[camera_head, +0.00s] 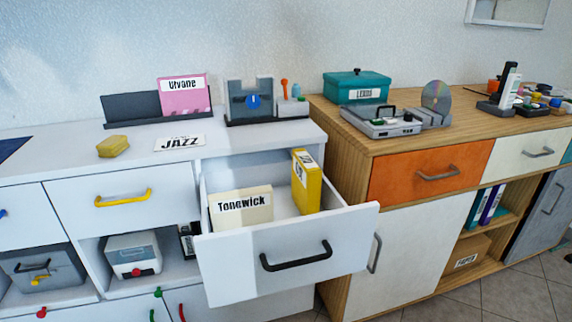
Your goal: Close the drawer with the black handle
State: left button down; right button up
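The white drawer (340,232) with the black handle (297,256) is pulled well out of the white cabinet (52,153), at the middle of the head view. Its front stands clear of the cabinet and its inside shows. A cream box labelled "Tonewick" (240,212) stands in it near the front left. A yellow box (307,187) stands upright in it on the right. Neither of my grippers shows in the head view.
A closed drawer with a yellow handle (123,198) is to the left. A wooden cabinet (320,110) stands close on the right, with an orange drawer (401,176). A grey player (381,122) and a teal box (357,88) sit on it. Tiled floor (520,295) shows at lower right.

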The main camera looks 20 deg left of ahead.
aim_at(294, 250)
jog(key=k+j, duration=0.1)
jog(key=j, duration=0.35)
jog(key=j+z, duration=0.1)
jog(key=j, duration=0.35)
jog(key=k+j, duration=0.2)
jog(key=j, duration=0.25)
jog(key=k+j+z, duration=0.1)
jog(key=j, duration=0.35)
jog(key=k+j+z, duration=0.1)
jog(key=k+j, duration=0.5)
jog(key=k, duration=0.2)
jog(key=i+l+z, duration=0.15)
jog(key=i, duration=1.1)
